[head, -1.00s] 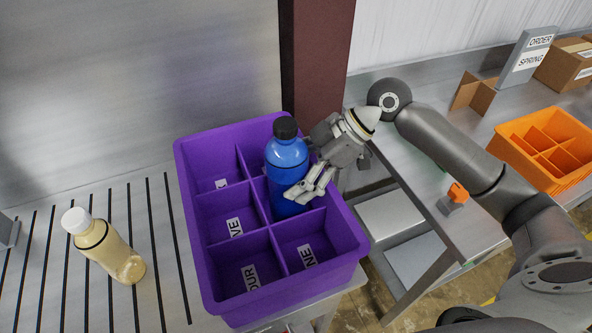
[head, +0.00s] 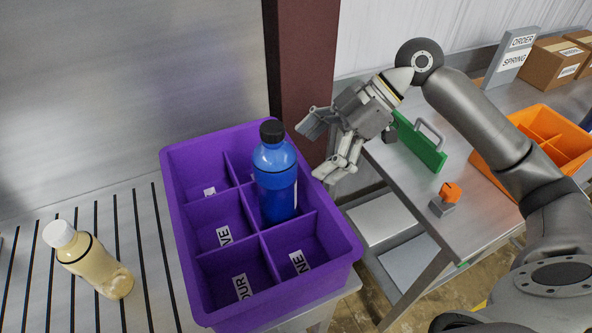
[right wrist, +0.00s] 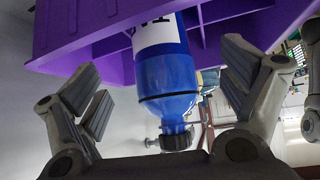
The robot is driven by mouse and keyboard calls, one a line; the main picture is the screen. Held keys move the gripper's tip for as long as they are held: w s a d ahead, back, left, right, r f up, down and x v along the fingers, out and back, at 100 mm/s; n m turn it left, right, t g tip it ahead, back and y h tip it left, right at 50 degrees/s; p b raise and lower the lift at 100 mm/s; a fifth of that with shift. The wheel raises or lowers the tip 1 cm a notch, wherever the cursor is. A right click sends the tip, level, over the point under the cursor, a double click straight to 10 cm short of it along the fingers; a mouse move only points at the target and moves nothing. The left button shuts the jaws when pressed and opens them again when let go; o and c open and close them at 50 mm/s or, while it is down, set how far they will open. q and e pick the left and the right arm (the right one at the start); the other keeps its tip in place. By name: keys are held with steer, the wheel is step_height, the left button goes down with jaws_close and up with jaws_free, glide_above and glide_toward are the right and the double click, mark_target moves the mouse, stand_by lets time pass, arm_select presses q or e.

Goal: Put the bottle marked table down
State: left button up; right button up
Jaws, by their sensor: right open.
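The blue bottle (head: 275,185) with a black cap stands upright in the purple crate (head: 335,262). It is in the right column, directly behind the compartment whose label shows "NE"; its base is hidden by the dividers. In the right wrist view the bottle (right wrist: 165,70) shows between the spread fingers, with a white label whose dark letters are only partly visible. My right gripper (head: 318,150) is open and empty, to the right of the bottle and apart from it, above the crate's right edge. My left gripper is not in view.
At right, a metal table holds a green handled piece (head: 420,145), an orange-topped block (head: 447,197) and an orange divided crate (head: 560,140). A dark red post (head: 305,60) rises behind the purple crate.

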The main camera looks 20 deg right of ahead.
steer(key=w+d+f+m+t+h, duration=0.1)
steer(key=w+d+f+m, duration=0.25)
steer(key=f, duration=0.35)
steer(key=w+d+f+m+t, duration=0.2)
steer(key=w+f+m, duration=0.1)
steer(key=w+f, duration=0.3)
steer(key=w+d+f+m+t+h, duration=0.1)
steer(key=w+d+f+m, duration=0.2)
steer(key=f, duration=0.5)
steer(key=s+d+f+m+h, duration=0.2)
steer(key=s+f, duration=0.2)
steer(key=f, duration=0.8)
steer(key=s+d+f+m+h, duration=0.2)
steer(key=s+f+m, duration=0.1)
steer(key=f, duration=0.8)
steer(key=s+f+g+h, duration=0.2)
steer(key=s+f, duration=1)
steer(key=s+a+f, duration=0.3)
steer(key=s+f, duration=0.1)
steer(key=s, duration=0.6)
steer(key=s+a+f+g, duration=0.1)
steer(key=s+a+f, duration=0.3)
steer(key=s, duration=0.6)
steer(key=s+a+f+g, duration=0.1)
steer(key=s+a+f, duration=0.2)
steer(key=s, duration=0.7)
step_height(320, 180, down, 2)
steer(key=shift+s+a+f+n+h, duration=0.15)
steer(key=shift+s+a+n+h, duration=0.05)
steer(key=shift+n+h, duration=0.2)
